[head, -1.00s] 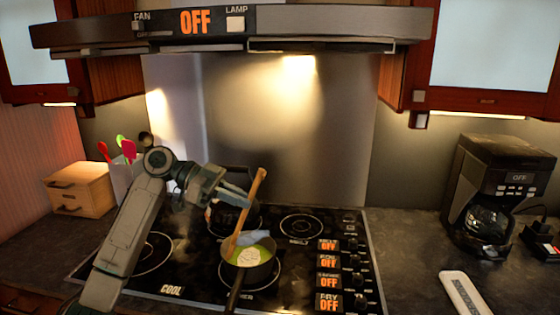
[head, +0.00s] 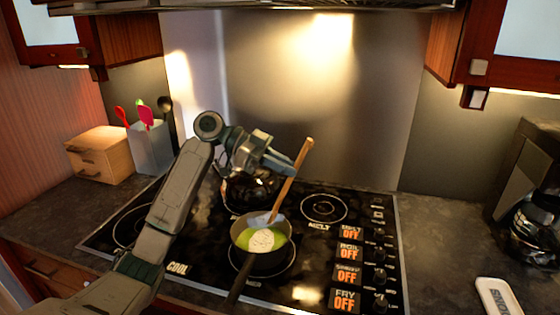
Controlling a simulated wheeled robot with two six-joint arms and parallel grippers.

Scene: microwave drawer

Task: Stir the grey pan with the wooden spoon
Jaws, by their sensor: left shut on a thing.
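The grey pan (head: 262,262) sits on the front middle burner of the black stovetop, its dark handle towards me. It holds green liquid with a pale round patch. The wooden spoon (head: 291,178) stands tilted, its lower end in the pan near the back rim and its top leaning right. My left gripper (head: 290,168) is shut on the spoon's upper shaft, above and behind the pan. A grey-blue piece shows in the pan beside the spoon's lower end; I cannot tell what it is. My right gripper is not in view.
A dark kettle (head: 250,190) stands behind the pan, partly hidden by my arm. Knobs and OFF displays (head: 348,265) line the stove's right side. A utensil holder (head: 151,148) and wooden box (head: 100,153) stand at left, a coffee maker (head: 530,205) at right.

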